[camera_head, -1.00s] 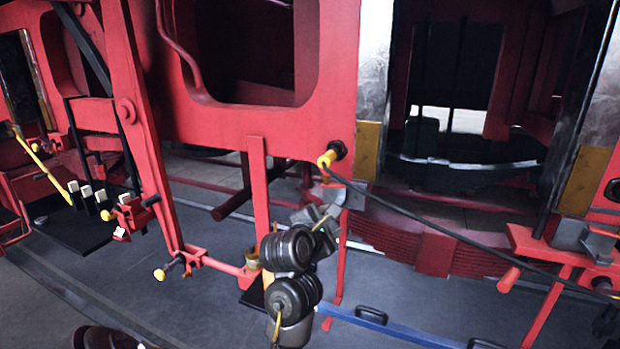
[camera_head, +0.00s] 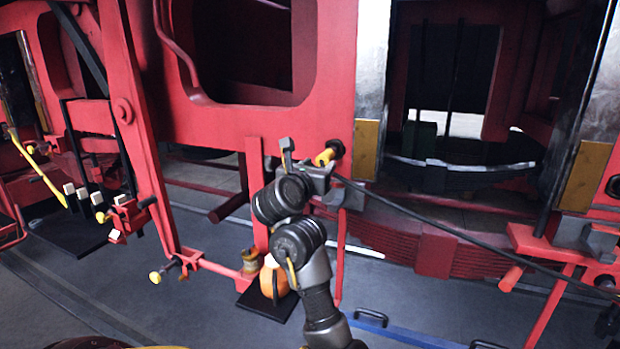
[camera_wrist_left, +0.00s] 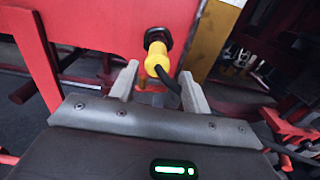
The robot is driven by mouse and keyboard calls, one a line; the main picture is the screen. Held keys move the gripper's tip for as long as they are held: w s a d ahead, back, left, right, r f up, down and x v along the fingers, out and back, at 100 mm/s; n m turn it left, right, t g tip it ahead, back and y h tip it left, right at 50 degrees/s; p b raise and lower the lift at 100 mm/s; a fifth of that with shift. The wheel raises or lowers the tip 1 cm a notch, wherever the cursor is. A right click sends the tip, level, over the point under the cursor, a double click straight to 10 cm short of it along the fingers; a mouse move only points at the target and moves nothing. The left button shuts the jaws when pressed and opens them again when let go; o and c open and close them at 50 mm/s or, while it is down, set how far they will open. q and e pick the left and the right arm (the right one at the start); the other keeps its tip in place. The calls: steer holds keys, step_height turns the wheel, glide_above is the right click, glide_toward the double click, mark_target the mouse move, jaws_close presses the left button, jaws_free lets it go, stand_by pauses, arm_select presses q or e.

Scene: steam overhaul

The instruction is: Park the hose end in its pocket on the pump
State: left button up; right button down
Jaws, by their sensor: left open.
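The yellow hose end (camera_head: 326,157) sits against a dark round fitting on the red frame, and its black hose (camera_head: 420,217) runs down to the right. My left gripper (camera_head: 311,160) is open and raised close beside it. In the left wrist view the hose end (camera_wrist_left: 157,58) shows between and beyond the two open grey fingers (camera_wrist_left: 158,88); I cannot tell whether they touch it. An orange rounded body (camera_head: 285,279), perhaps the pump, stands on a black plate (camera_head: 262,304), partly hidden by my left arm. I cannot make out a pocket. My right gripper is out of view.
The red frame (camera_head: 225,125) stands close behind my left gripper. A brass cup (camera_head: 250,262) is beside the orange body. A red linkage with a yellow knob (camera_head: 156,277) is at lower left. A blue strip (camera_head: 400,335) with black handles lies at lower right. Grey floor is open at lower left.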

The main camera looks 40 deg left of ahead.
mark_target(321, 161)
arm_select(q)
steer(key=w+a, duration=0.1)
steer(key=w+b, duration=0.1)
steer(key=shift+w+a+f, duration=0.15)
steer(key=shift+w+a, duration=0.2)
steer(key=shift+w+d, duration=0.15)
steer(key=shift+w, duration=0.4)
steer(key=shift+a, duration=0.2)
steer(key=c, duration=1)
steer(key=shift+r, duration=0.2)
jaws_close()
steer(key=shift+s+d+p, duration=0.3)
steer(key=shift+s+p, duration=0.05)
steer(key=shift+s, duration=0.3)
steer(key=shift+p+v, duration=0.5)
steer(key=shift+v, duration=0.6)
steer(key=shift+p+v, duration=0.4)
steer(key=shift+v, duration=0.55)
